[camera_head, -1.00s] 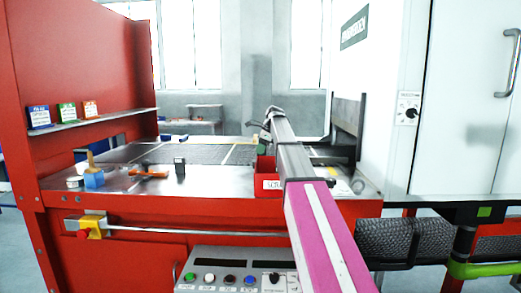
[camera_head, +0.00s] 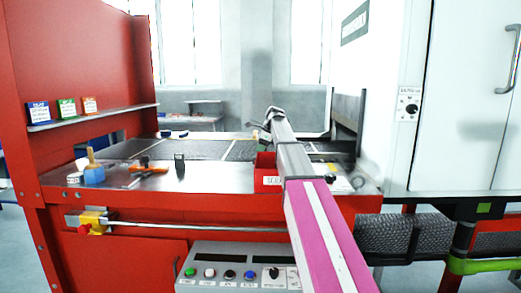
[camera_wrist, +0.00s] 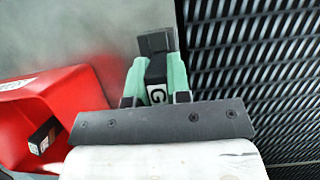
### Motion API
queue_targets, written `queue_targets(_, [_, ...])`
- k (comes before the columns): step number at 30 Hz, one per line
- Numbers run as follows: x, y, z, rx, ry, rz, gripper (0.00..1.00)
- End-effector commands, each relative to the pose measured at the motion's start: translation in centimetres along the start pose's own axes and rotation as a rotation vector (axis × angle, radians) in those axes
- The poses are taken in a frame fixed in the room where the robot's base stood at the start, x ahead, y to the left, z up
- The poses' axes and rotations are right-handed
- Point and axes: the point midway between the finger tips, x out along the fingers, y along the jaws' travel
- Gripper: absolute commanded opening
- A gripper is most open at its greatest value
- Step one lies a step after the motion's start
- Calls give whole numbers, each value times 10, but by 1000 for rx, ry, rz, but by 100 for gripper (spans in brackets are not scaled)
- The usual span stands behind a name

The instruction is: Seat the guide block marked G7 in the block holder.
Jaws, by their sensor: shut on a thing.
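My gripper (camera_wrist: 157,75) has green fingers closed on a dark block (camera_wrist: 156,70) with a white label. The letter G shows on the label; the rest of the marking is hidden by the finger. The held block is over a plain grey metal surface, between a red bin and the dark mesh belt. In the head view my arm hides most of the gripper, which is just behind the red bin. I cannot pick out the block holder for certain in either view.
The red bin (camera_head: 267,181) stands at the counter's front; another dark block (camera_wrist: 43,136) lies in it. The mesh belt (camera_wrist: 265,75) is close on the right. A small dark upright piece (camera_head: 179,163), an orange-handled tool (camera_head: 148,170) and a brush (camera_head: 94,172) are on the left counter.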

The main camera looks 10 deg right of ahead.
Motion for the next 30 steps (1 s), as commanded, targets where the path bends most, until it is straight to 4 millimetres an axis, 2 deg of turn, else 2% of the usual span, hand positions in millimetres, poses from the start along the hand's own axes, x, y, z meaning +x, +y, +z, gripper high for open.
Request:
queue_targets(12, [8, 0, -3, 0, 0, -1, 0])
queue_targets(13, [8, 0, -3, -1, 0, -1, 24])
queue_targets(15, [8, 0, -3, 0, 0, -1, 47])
queue_targets(25, [6, 0, -3, 0, 0, -1, 48])
queue_targets(30, [-12, -1, -3, 0, 0, -2, 48])
